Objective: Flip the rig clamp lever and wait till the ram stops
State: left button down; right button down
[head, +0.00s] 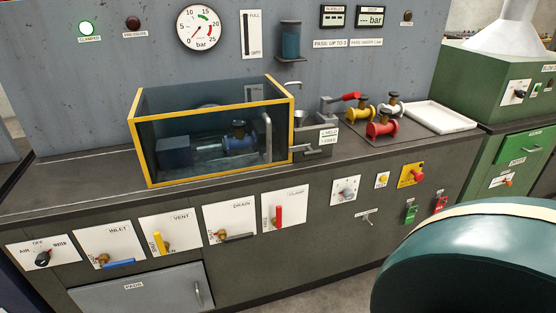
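The clamp lever (278,215) is a red handle on a white panel marked CLAMP (299,207), on the bench front. The handle stands upright. Inside the yellow-edged glass tank (155,117) a blue flanged valve body (240,143) sits at the right of a dark blue block (173,152). A pale rod shows between them, seen dimly through the glass. One frame cannot show whether the ram moves. Neither of my grippers is in view.
Inlet (121,264), vent (158,243) and drain (238,237) levers sit left of the clamp panel. Yellow, white-and-black and red valves stand right of the tank, beside a white tray (438,117). A large dark green rounded shape (475,265) fills the lower right.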

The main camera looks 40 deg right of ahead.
aim_at(277, 221)
jog(key=z, duration=0.4)
jog(key=l+z, duration=0.15)
jog(key=z, duration=0.7)
jog(key=i+l, duration=0.05)
